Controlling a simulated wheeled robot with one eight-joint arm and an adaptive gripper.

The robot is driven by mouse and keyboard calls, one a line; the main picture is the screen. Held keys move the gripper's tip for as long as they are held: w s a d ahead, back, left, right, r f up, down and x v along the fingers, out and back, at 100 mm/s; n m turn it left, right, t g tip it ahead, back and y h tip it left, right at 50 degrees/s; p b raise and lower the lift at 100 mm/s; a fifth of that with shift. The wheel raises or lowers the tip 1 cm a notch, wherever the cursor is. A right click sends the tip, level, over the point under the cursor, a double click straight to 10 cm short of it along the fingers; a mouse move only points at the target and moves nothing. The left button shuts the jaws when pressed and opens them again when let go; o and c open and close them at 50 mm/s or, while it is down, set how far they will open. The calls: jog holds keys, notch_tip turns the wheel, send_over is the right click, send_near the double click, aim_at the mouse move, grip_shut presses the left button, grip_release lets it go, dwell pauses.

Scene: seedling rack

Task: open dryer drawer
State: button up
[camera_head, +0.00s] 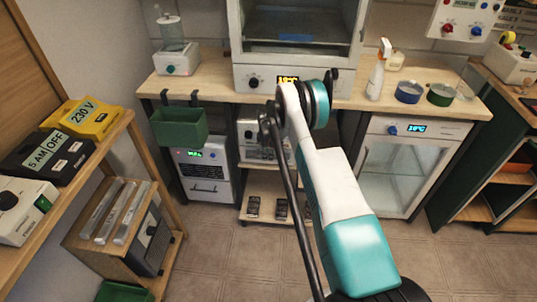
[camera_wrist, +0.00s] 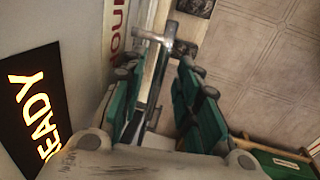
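The dryer (camera_head: 250,131) is the white unit under the bench in the head view, partly hidden behind my arm. In the wrist view its READY display (camera_wrist: 38,110) and white front with red lettering (camera_wrist: 115,35) show at the left. A metal handle (camera_wrist: 157,68) with a crosspiece at its far end stands out from the front. My gripper (camera_wrist: 158,72) has its green-padded fingers apart, one on each side of the handle. I see no clear contact. The drawer looks shut, though much of it is hidden. In the head view my gripper is hidden behind the arm.
Below is a low shelf (camera_head: 268,184) with black cards. A glass-door cooler (camera_head: 398,170) stands right. Tiled floor (camera_head: 225,262) in front is clear.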

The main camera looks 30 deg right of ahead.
grip_shut()
